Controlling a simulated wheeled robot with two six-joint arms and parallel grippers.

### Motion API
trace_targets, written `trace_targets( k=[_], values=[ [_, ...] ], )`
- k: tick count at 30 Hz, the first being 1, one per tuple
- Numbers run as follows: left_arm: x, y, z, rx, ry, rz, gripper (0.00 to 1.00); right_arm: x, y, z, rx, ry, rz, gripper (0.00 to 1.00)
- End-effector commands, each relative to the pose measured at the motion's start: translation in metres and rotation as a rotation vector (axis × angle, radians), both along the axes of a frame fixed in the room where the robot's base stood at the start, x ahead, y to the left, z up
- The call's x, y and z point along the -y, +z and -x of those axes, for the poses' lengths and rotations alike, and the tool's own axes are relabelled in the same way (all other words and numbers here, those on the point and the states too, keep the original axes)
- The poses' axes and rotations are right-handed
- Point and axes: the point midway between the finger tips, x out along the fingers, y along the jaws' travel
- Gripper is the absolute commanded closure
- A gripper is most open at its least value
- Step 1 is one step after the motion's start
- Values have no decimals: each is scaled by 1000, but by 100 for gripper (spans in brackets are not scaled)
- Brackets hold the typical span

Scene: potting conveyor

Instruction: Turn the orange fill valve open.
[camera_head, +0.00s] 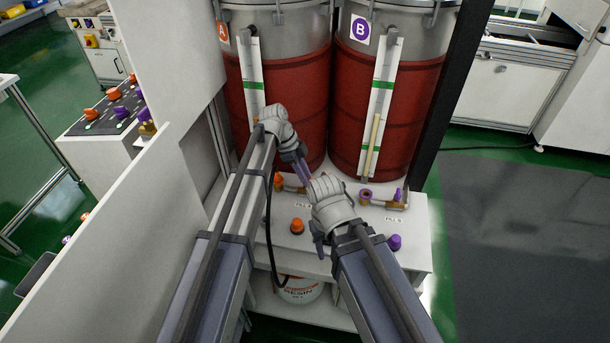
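The orange fill valve (279,182) sits at the foot of tank A (292,100) on the white bench. Only a small orange part and a bit of its body show; my arms hide the rest. My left gripper (304,176) points down from its pale wrist, close beside the valve. Its tips are partly covered by my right wrist, so I cannot tell whether they touch the valve or are open. My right gripper (318,238) hangs over the bench between the orange knob and the purple knob; its fingers are mostly hidden behind its wrist.
Tank B (388,110) stands at the right, with a purple-handled valve (398,197) below it. An orange knob (297,226) and a purple knob (394,242) stand on the white bench (418,240). A white panel (125,225) lies left; a resin bucket (300,290) is underneath.

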Motion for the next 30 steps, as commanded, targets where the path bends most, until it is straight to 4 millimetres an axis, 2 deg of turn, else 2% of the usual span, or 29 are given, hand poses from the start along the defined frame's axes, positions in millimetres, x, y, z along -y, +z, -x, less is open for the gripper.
trace_targets(
  k=[1,4,5,17,23,30],
  values=[
    [0,0,0,0,1,-2,68,0,0,0,0,0,0,50],
    [0,0,0,0,1,-1,57,0,0,0,0,0,0,50],
    [0,0,0,0,1,-1,56,0,0,0,0,0,0,50],
    [-2,6,0,0,1,-1,56,0,7,0,0,0,0,50],
    [-9,26,-2,-1,2,-1,56,0,26,0,0,0,0,50],
    [-21,57,-4,-1,2,-1,56,0,58,0,0,0,0,50]
  ],
)
